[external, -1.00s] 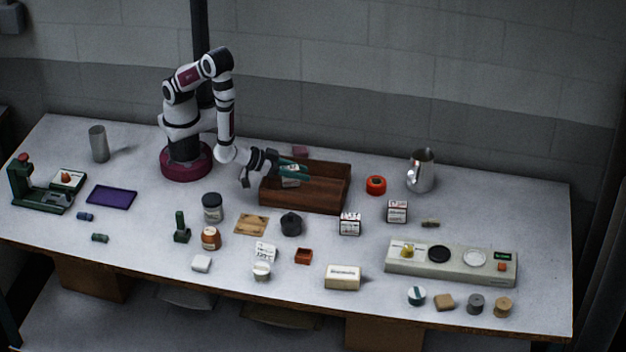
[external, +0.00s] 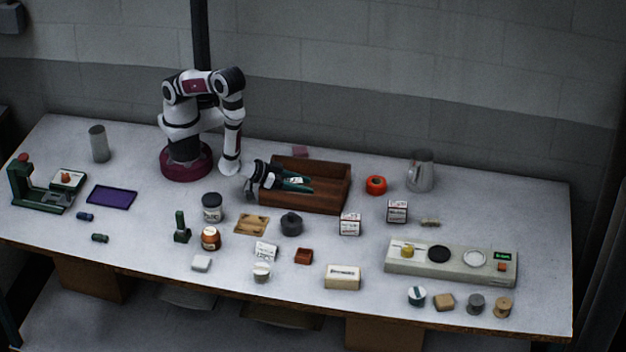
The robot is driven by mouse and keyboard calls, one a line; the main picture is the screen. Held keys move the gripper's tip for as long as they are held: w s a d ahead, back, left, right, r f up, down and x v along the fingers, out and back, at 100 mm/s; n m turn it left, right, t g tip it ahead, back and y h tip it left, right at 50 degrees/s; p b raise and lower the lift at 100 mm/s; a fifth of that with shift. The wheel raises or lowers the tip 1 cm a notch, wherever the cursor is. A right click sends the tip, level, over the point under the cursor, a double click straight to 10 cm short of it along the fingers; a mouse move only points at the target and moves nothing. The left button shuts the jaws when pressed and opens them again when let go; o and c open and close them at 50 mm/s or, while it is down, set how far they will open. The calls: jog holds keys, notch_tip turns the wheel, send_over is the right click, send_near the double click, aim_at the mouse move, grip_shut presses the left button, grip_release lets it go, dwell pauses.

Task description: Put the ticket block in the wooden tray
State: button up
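The wooden tray (external: 337,190) is a brown open box at the back middle of the table. My gripper (external: 298,184), with teal fingers, reaches low into its left part from the left. A small white block with dark marks (external: 297,180) shows at the fingers, inside the tray's outline. It may be the ticket block, but its print is too small to read. I cannot tell whether the fingers grip it or stand apart around it, nor whether it touches the tray floor. The fingers and the tray's front wall hide part of it.
Printed white boxes (external: 350,223) (external: 397,211), a dark round pot (external: 291,224) and a wooden plate (external: 251,225) stand in front. A pink block (external: 300,151) lies behind it.

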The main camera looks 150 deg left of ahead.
jog(key=shift+r, duration=0.1)
jog(key=shift+s+d+r, duration=0.1)
jog(key=shift+d+r, duration=0.1)
jog(key=shift+d, duration=0.1)
jog(key=v, duration=1.1)
jog(key=shift+d+r, duration=0.1)
jog(key=shift+d, duration=0.05)
